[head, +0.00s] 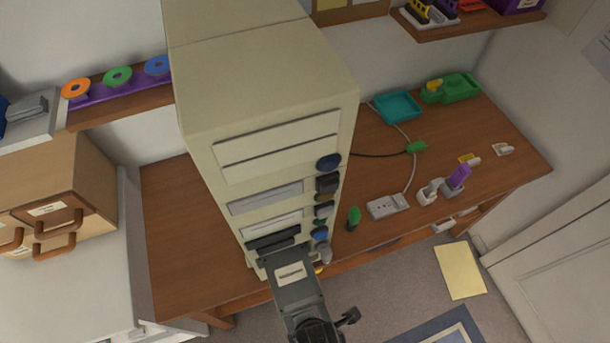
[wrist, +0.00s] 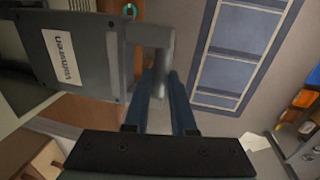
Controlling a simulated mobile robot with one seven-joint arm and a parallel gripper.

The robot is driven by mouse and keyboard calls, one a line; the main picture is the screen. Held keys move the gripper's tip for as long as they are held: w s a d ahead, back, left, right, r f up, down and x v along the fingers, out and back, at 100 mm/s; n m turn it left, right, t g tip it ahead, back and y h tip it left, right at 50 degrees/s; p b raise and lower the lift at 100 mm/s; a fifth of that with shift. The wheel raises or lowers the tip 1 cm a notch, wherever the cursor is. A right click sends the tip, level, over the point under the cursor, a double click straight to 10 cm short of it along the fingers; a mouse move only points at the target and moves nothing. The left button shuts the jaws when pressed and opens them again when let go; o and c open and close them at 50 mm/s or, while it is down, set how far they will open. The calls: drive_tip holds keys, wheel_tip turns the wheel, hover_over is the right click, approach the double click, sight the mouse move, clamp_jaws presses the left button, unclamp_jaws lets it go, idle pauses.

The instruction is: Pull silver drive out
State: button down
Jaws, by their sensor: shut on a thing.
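The silver-grey drive (head: 297,291) has a pale label and juts out from the low front of the beige tower (head: 255,85) in the head view. How much of it is still inside the tower is hidden. In the wrist view the drive (wrist: 65,60) fills the upper left, with its bent grey handle (wrist: 150,38) at its right end. My gripper (wrist: 162,82) has its dark blue fingers shut on this handle. In the head view my gripper (head: 320,328) is at the drive's near end, low in the picture, and its fingers are hard to make out.
Several coloured knobs or plugs (head: 328,162) line the tower's right front edge, close to the drive. A green object (head: 354,216) and a white power strip (head: 388,206) lie right of it on the wooden desk (head: 170,235). A wooden drawer box (head: 60,190) stands left. Open floor lies in front.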

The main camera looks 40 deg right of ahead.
drive_tip(key=s, duration=0.2)
drive_tip(key=s+a+p, duration=0.1)
drive_tip(key=s, duration=0.1)
drive_tip(key=shift+s+a+p, duration=0.15)
drive_tip(key=shift+s+p, duration=0.1)
drive_tip(key=shift+p, duration=0.05)
idle(0.5)
idle(0.4)
